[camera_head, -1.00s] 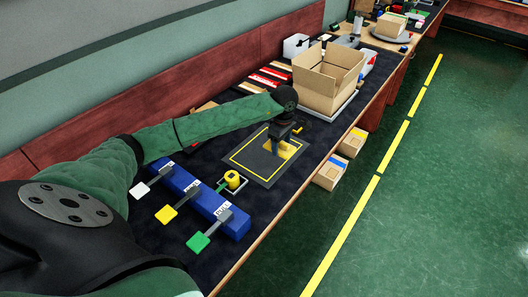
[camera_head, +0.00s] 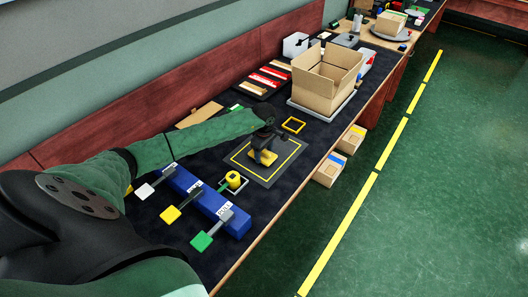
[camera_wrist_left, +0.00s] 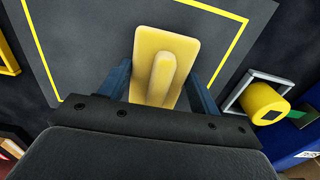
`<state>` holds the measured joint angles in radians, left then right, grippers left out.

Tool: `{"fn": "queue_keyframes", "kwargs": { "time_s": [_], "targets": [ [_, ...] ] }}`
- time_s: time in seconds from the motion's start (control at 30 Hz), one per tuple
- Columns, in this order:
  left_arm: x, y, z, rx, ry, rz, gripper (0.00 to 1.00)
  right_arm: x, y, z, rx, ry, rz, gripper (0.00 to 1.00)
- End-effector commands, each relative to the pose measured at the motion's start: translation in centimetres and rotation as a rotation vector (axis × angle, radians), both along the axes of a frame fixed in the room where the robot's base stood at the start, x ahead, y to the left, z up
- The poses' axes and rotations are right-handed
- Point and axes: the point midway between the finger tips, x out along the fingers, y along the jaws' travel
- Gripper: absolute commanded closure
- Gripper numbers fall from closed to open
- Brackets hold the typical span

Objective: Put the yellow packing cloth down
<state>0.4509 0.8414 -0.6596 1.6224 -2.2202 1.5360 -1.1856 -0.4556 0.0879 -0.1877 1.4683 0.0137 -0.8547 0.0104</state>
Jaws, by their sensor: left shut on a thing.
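The yellow packing cloth (camera_head: 265,158) looks like a flat yellow pad with a raised ridge along its middle. My left gripper (camera_head: 265,148) is shut on it, over the grey mat (camera_head: 284,162) with a yellow outline. In the left wrist view the cloth (camera_wrist_left: 152,55) sits between the two fingers, inside the mat's yellow outline (camera_wrist_left: 40,50). I cannot tell whether the cloth touches the mat. My right gripper is not in view.
A yellow cylinder (camera_head: 233,179) stands in a small square frame beside the mat. A blue block with levers (camera_head: 205,200) is nearer. A yellow square frame (camera_head: 293,125) and an open carton (camera_head: 325,85) lie beyond.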

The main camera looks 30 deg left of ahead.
Motion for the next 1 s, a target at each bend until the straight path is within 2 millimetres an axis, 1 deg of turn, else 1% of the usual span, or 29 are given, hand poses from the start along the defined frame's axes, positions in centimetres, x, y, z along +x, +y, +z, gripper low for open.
{"fn": "queue_keyframes", "kwargs": {
  "time_s": [0.1, 0.2, 0.47, 0.67, 0.7, 0.77, 0.8, 1.0],
  "targets": [
    [0.0, 0.0, -0.7, 0.000, 0.002, 0.000, 0.55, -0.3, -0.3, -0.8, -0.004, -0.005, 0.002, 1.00],
    [-0.1, 0.0, -1.0, 0.000, 0.001, -0.001, 0.55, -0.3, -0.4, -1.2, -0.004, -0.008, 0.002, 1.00],
    [0.0, 0.0, -1.1, 0.001, 0.001, -0.001, 0.55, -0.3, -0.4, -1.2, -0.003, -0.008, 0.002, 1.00],
    [0.0, 0.0, -1.3, 0.001, 0.000, -0.001, 0.55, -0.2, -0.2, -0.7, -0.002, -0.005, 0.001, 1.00],
    [0.0, 0.0, -1.3, 0.001, 0.000, -0.001, 0.35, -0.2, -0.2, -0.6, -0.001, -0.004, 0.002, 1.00],
    [0.0, 0.0, -1.2, 0.001, 0.000, -0.001, 0.23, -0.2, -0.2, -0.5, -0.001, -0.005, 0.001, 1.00],
    [0.0, 0.0, -1.2, 0.001, 0.000, -0.001, 0.16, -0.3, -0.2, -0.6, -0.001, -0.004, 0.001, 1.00],
    [0.0, 0.0, -1.2, 0.001, 0.001, -0.001, 0.15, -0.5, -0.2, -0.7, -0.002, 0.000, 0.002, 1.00]
  ]
}}
